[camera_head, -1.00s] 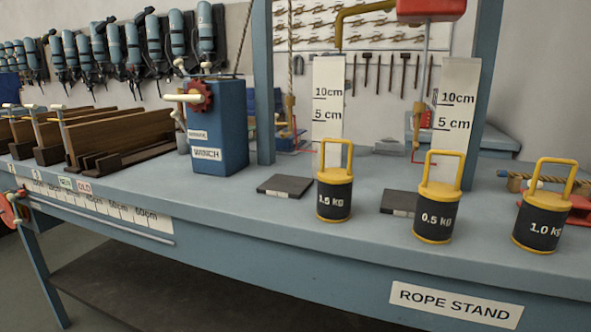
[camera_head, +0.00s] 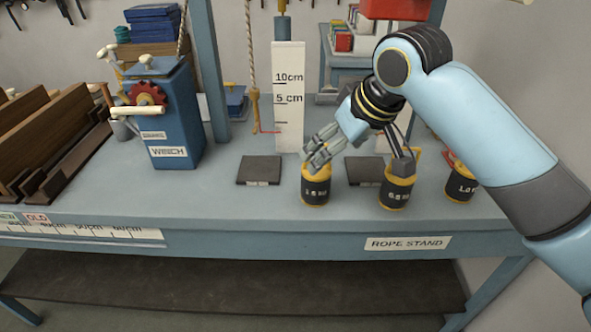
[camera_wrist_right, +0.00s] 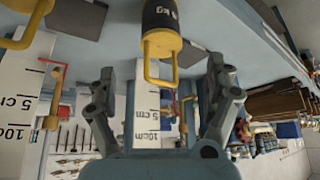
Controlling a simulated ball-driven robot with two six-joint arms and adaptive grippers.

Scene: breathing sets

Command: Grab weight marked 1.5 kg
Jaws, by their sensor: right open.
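The weight marked 1.5 kg (camera_head: 315,192) is a black cylinder with yellow rims, standing upright on the blue bench. Its top and handle are mostly hidden behind my right gripper (camera_head: 320,150) in the head view. In the right wrist view the picture is upside down, and a weight (camera_wrist_right: 162,22) shows with its yellow handle reaching down between the spread fingers of my right gripper (camera_wrist_right: 162,78). The fingers are open and do not visibly hold the handle. My left gripper is not in view.
The 0.5 kg weight (camera_head: 397,192) stands close to the right, with the 1.0 kg weight (camera_head: 459,187) beyond it. Dark plates (camera_head: 259,170) lie on the bench (camera_head: 230,205). A blue winch box (camera_head: 172,120) stands left. A white height scale (camera_head: 289,105) rises behind.

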